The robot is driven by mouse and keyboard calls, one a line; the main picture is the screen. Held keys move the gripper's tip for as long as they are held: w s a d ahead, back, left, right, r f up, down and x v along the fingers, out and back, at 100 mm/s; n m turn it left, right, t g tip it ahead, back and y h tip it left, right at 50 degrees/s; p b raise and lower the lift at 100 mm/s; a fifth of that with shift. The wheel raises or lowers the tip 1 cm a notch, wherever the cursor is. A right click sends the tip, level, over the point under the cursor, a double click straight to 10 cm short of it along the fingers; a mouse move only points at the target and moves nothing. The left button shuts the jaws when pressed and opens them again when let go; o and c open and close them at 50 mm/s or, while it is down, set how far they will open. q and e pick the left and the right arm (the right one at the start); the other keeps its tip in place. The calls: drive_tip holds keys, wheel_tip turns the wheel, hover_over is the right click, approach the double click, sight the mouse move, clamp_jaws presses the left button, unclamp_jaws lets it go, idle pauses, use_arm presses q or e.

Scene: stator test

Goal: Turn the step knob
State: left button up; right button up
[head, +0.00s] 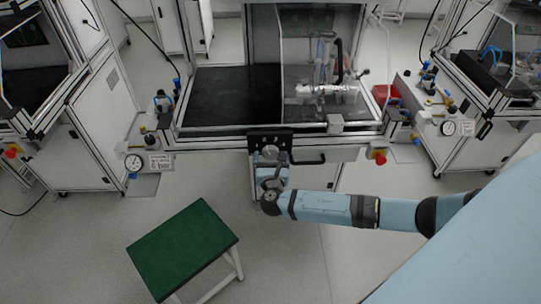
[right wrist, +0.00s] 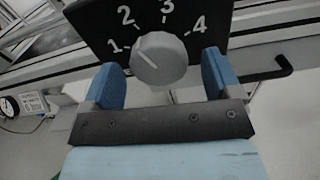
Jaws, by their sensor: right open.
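The step knob (right wrist: 158,60) is a round grey dial on a black panel (right wrist: 85,17) with the white numbers 1 to 4 around it. Its pointer line is directed toward the upper left, near the 1. My right gripper (right wrist: 163,78) is open, with one blue finger on each side of the knob and a visible gap on both sides. In the head view the knob (head: 270,152) shows small on the panel at the front of the bench, with my right gripper (head: 271,161) right at it. My left gripper is not in view.
A black handle (head: 308,159) sticks out right of the panel. A red button (head: 379,155) and a gauge (head: 133,162) are on the bench fronts. A green-topped stool (head: 184,248) stands on the floor at the lower left. The floor right of it is clear.

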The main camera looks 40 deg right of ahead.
drive_tip(key=shift+w+d, duration=0.3)
drive_tip(key=shift+w, duration=0.2)
drive_tip(key=c, duration=0.9)
